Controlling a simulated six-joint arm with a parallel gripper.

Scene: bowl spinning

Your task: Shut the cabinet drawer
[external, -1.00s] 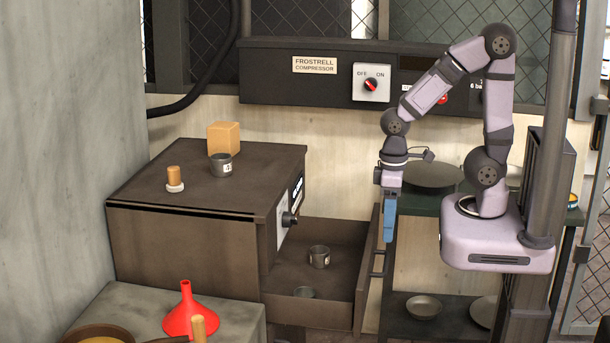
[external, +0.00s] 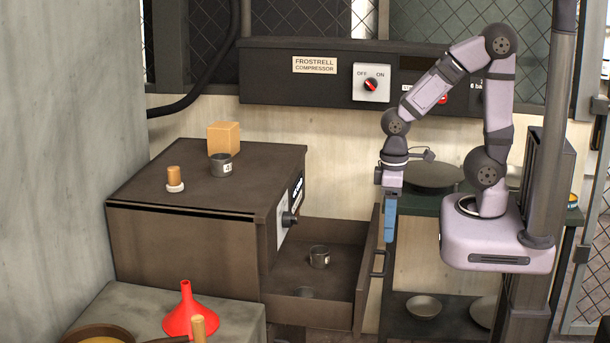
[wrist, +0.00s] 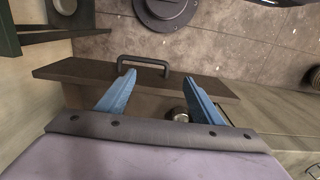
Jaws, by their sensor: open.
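The cabinet (external: 185,250) is a brown metal box on the left. My gripper (external: 390,238) points down with blue fingers just by the drawer front, near the handle. In the wrist view my gripper (wrist: 160,90) is open and empty, with the handle (wrist: 145,64) beyond the fingertips. Whether a finger touches the drawer I cannot tell.
On the cabinet top are a wooden block (external: 223,138), a metal cup (external: 221,165) and a cork-topped piece (external: 174,180). A red funnel (external: 187,312) stands on the front-left ledge. A green shelf (external: 435,205) with round dishes stands right of the drawer.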

